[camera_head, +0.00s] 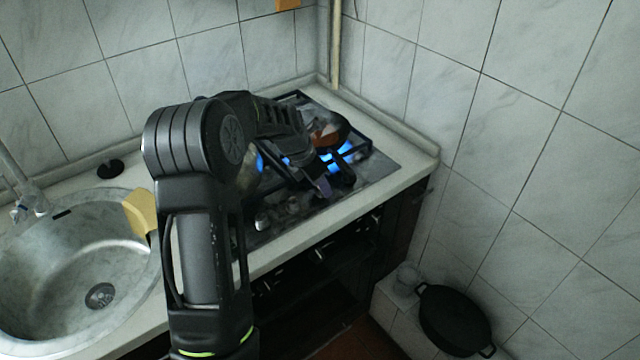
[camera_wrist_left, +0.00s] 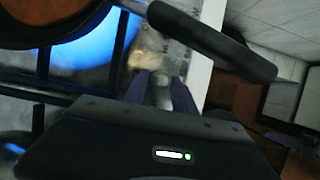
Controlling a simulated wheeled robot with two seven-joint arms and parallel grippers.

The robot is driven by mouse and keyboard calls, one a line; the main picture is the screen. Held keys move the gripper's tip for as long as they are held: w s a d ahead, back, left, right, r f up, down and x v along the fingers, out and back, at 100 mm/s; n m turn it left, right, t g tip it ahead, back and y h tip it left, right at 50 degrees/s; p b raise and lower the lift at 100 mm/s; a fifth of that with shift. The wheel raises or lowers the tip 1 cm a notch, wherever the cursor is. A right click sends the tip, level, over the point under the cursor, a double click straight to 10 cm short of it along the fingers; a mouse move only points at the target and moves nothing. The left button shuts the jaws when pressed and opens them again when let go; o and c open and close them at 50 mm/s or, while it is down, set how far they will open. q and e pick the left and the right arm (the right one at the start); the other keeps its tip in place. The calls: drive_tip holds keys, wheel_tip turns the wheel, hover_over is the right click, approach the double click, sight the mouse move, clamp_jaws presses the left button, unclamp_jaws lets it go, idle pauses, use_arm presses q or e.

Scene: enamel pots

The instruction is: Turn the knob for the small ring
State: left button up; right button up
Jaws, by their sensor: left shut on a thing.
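The gas hob (camera_head: 375,170) is set in the worktop with a dark metal front strip. Two silver knobs, one on the left (camera_head: 262,220) and one further right (camera_head: 292,203), show on that strip. My left gripper (camera_head: 323,187) reaches down over the strip, right of these knobs. In the left wrist view its two purplish fingers (camera_wrist_left: 160,82) are shut on a pale, blurred knob (camera_wrist_left: 162,92). The head view hides that knob behind the fingers, and I cannot tell which ring it serves. Blue flame (camera_head: 345,153) burns at the right and also at the left. My right gripper is out of view.
An orange-brown pan (camera_head: 325,136) stands on the hob; its dark handle (camera_wrist_left: 215,40) passes close to my left gripper. A sink (camera_head: 60,270) and a yellow sponge-like block (camera_head: 141,211) are at left. A black pot (camera_head: 452,318) stands low at right.

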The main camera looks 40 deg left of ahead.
use_arm(q)
clamp_jaws()
drive_tip(key=shift+m, duration=0.4)
drive_tip(key=m+g+h, duration=0.1)
drive_tip(key=m, duration=0.2)
drive_tip(key=shift+a, duration=0.15)
drive_tip(key=m+g+h+p, duration=0.1)
drive_tip(key=m+p, duration=0.1)
drive_tip(key=m, duration=0.3)
drive_tip(key=shift+w, duration=0.15)
drive_tip(key=shift+h, duration=0.3)
drive_tip(key=o, duration=0.6)
unclamp_jaws()
drive_tip(key=shift+o, duration=0.2)
